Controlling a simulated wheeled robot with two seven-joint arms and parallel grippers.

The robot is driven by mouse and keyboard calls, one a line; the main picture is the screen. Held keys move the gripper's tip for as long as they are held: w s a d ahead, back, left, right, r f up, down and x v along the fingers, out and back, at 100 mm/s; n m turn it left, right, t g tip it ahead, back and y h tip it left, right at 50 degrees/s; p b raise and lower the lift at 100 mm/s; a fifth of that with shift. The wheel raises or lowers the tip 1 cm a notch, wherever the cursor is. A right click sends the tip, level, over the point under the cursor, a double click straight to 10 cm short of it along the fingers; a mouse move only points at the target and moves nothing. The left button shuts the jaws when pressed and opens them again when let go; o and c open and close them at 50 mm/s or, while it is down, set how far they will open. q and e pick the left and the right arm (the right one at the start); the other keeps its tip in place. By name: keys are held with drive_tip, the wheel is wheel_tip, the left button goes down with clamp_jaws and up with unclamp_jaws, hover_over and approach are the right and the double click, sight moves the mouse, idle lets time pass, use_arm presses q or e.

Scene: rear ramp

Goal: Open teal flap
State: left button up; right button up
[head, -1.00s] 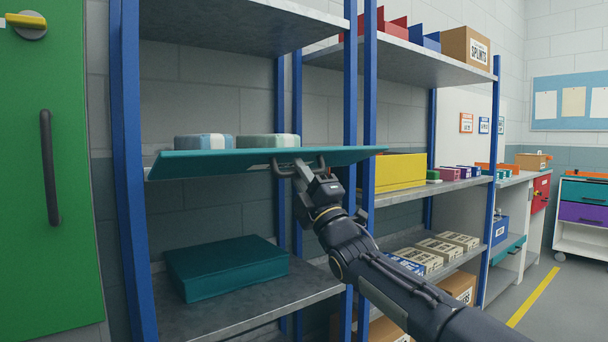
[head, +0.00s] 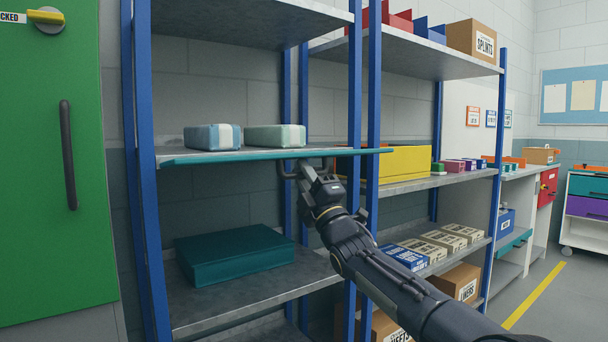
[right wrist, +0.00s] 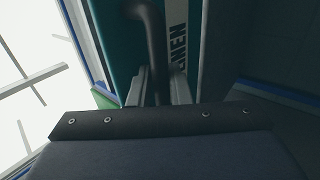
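The teal flap (head: 225,157) shows almost edge-on in the head view, a thin teal strip lying about level along the front of the middle shelf. Its dark bar handle is on its underside. In the right wrist view the flap's teal face (right wrist: 117,45) bears a white label ending in "NEN", and the dark handle (right wrist: 153,45) passes between my fingers. My right gripper (head: 300,168) is at the flap's underside, shut on the handle. My left gripper is in neither view.
Two wrapped packs (head: 212,137) sit on the shelf behind the flap. A dark teal box (head: 235,262) lies on the shelf below. Blue uprights (head: 357,110) stand close to my right arm. A yellow box (head: 405,163) is on the rack to the right.

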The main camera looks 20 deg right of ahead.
idle(0.3)
drive_tip(key=v, duration=0.7)
drive_tip(key=shift+s+f+b, duration=0.2)
drive_tip(key=shift+f+b, duration=0.1)
drive_tip(key=shift+b, duration=0.05)
drive_tip(key=shift+d, duration=0.1)
